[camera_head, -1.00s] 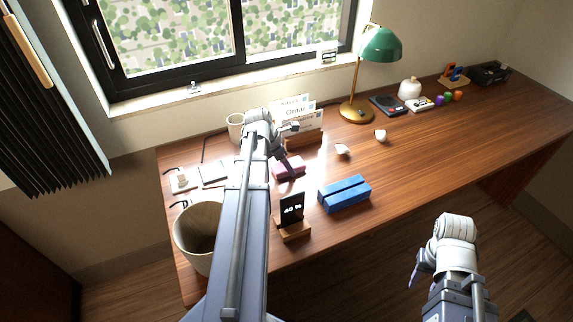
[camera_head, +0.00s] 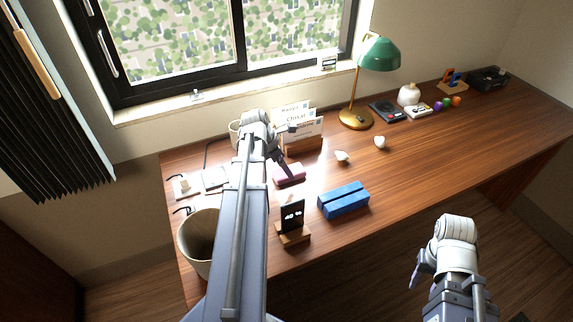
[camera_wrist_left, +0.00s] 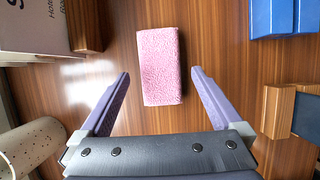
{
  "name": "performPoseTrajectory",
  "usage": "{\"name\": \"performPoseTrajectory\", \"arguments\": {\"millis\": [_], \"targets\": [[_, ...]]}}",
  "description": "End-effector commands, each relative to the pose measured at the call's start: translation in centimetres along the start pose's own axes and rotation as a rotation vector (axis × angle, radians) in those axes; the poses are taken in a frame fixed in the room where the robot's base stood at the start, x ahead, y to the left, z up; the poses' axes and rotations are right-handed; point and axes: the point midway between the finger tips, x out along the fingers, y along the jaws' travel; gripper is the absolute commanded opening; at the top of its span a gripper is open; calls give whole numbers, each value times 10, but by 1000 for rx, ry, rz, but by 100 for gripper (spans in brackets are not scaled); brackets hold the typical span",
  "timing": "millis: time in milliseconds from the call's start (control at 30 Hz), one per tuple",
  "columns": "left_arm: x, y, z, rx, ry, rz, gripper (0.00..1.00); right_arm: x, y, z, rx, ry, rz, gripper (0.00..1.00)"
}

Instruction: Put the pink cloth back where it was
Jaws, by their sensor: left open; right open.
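The pink cloth (camera_wrist_left: 160,66) is a small folded block lying flat on the wooden desk. In the left wrist view it lies ahead of and between the open fingers of my left gripper (camera_wrist_left: 157,100), with bare wood on both sides. No finger visibly touches it. In the head view the cloth (camera_head: 290,176) shows just right of my left arm, under the left gripper, partly covered by a finger. My right gripper (camera_head: 418,276) is open and empty, in front of the desk's near edge.
A blue block-shaped object (camera_head: 343,201) and a small display on a wooden stand (camera_head: 292,215) are near the cloth. A card holder (camera_head: 303,143) stands behind. A speckled bin (camera_head: 197,243) is at the left. The desk's right-hand middle (camera_head: 440,150) is clear.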

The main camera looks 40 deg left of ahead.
Motion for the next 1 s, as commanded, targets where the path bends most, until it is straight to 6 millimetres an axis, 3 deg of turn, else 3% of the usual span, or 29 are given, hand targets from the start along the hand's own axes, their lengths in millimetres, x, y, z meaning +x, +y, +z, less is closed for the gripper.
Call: {"name": "performPoseTrajectory", "arguments": {"millis": [33, 100, 500, 1000], "targets": [[-15, 0, 2, -1, 0, 0, 100, -15, 1, 1, 0, 0, 0, 50], [-27, 0, 2, -2, 0, 1, 100, -26, 2, 2, 0, 0, 0, 50], [-85, 0, 2, -2, 0, 0, 100, -79, 8, 5, 1, 0, 0, 50], [-91, -1, 1, 5, 1, -1, 100, -84, 8, 5, 0, 0, 0, 50]]}}
